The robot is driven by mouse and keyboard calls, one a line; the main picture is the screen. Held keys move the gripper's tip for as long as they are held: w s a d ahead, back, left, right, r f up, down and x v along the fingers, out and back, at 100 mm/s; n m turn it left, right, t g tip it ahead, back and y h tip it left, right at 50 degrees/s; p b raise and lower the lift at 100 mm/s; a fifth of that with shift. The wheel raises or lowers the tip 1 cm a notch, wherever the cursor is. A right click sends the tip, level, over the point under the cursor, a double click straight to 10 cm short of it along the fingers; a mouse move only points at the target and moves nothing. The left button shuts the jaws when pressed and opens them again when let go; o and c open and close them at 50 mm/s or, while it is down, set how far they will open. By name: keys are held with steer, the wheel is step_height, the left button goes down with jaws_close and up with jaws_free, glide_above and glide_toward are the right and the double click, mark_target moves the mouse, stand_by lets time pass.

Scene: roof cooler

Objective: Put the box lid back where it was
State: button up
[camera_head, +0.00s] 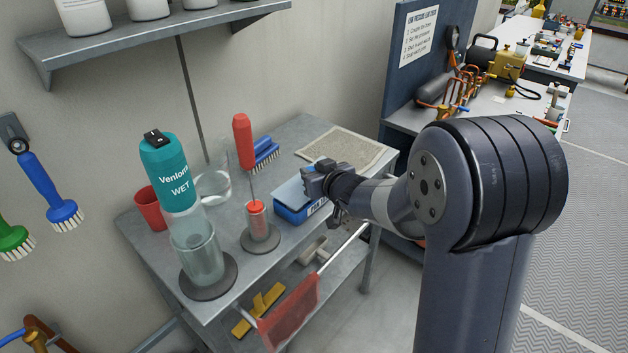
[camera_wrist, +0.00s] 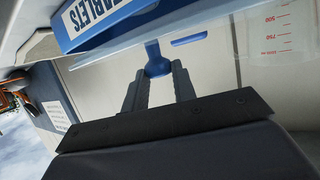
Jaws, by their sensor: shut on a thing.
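The blue box (camera_head: 291,213) with a white label stands on the grey metal bench. A pale panel (camera_head: 288,191) shows at its top, left of my gripper; I cannot tell whether it is the lid or the box's inside. My gripper (camera_head: 316,181) is over the box's right end. In the wrist view my gripper (camera_wrist: 158,78) is shut on a blue knob (camera_wrist: 154,58), which looks like the box lid's handle. The box (camera_wrist: 92,34) shows beyond the fingers at upper left, with part of its lettering. The lid's seating on the box cannot be made out.
A teal bottle (camera_head: 171,165) in a clear holder, a red-handled tool (camera_head: 243,140) in a stand, a clear beaker (camera_head: 213,186) and a red cup (camera_head: 150,207) stand left of the box. A blue brush (camera_head: 264,154) and a beige mat (camera_head: 342,148) lie behind.

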steer(key=shift+f, duration=0.6)
steer(key=shift+f, duration=0.1)
steer(key=o, duration=1)
steer(key=shift+r, duration=0.25)
steer(key=p+v, duration=0.1)
steer(key=v, duration=1.1)
steer(key=shift+f, duration=0.15)
